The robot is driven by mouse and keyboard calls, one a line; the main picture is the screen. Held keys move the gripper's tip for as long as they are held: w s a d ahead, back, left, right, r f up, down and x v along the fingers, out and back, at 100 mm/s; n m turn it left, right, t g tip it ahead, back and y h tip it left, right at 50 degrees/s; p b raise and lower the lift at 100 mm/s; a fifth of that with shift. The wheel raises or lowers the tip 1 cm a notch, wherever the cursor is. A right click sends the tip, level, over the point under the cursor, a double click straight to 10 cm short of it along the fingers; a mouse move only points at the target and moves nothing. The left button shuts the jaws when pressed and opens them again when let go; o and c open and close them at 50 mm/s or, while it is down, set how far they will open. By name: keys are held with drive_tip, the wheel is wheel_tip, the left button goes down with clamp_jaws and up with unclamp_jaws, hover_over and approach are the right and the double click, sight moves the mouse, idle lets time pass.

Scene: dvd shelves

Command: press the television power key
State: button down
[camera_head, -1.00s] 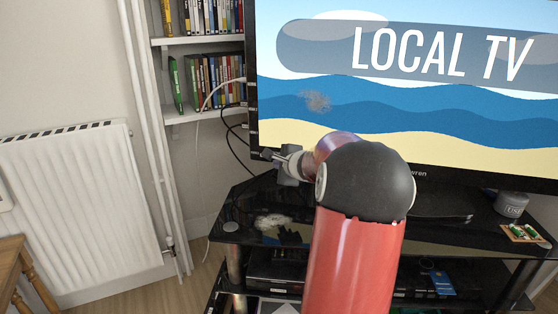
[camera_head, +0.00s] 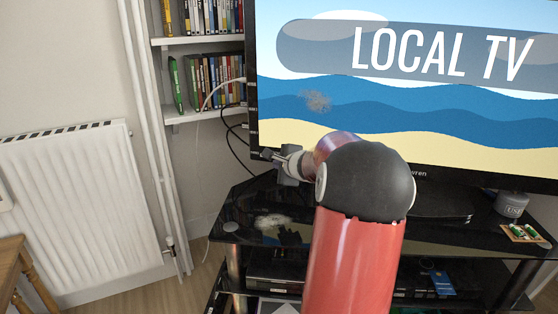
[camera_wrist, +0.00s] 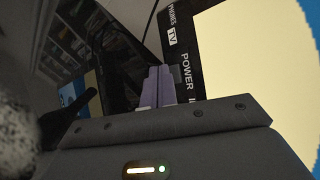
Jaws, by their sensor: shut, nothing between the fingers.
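The television (camera_head: 430,110) is on and shows a beach picture with the words LOCAL TV. Its lower left corner is beside my gripper (camera_head: 269,155) in the head view. In the wrist view my gripper (camera_wrist: 160,72) is shut and empty, its fingers together. The fingertips are at the dark bezel edge, beside the printed POWER label (camera_wrist: 187,71). A small dark key (camera_wrist: 176,74) shows between the fingers and that label. I cannot tell whether the fingers touch it. The head view does not show the key clearly.
The television stands on a black glass stand (camera_head: 240,215) with boxes on its lower shelf. A grey tin (camera_head: 511,204) and a small tray of batteries (camera_head: 523,233) are at right. Shelves of cases (camera_head: 215,75) and a radiator (camera_head: 75,205) are at left. Cables hang behind the screen.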

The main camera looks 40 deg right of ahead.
drive_tip(key=shift+w+d, duration=0.1)
idle(0.3)
drive_tip(key=shift+w+d, duration=0.15)
drive_tip(key=shift+d, duration=0.1)
drive_tip(key=shift+w+d, duration=0.2)
drive_tip(key=shift+d, duration=0.05)
idle(0.7)
idle(0.3)
drive_tip(key=shift+s+a+b, duration=0.5)
drive_tip(key=shift+a+b, duration=0.1)
drive_tip(key=s+a+b, duration=0.1)
drive_tip(key=a, duration=0.1)
drive_tip(key=s+a+b, duration=0.1)
drive_tip(key=s+a, duration=0.1)
drive_tip(key=shift+b, duration=0.35)
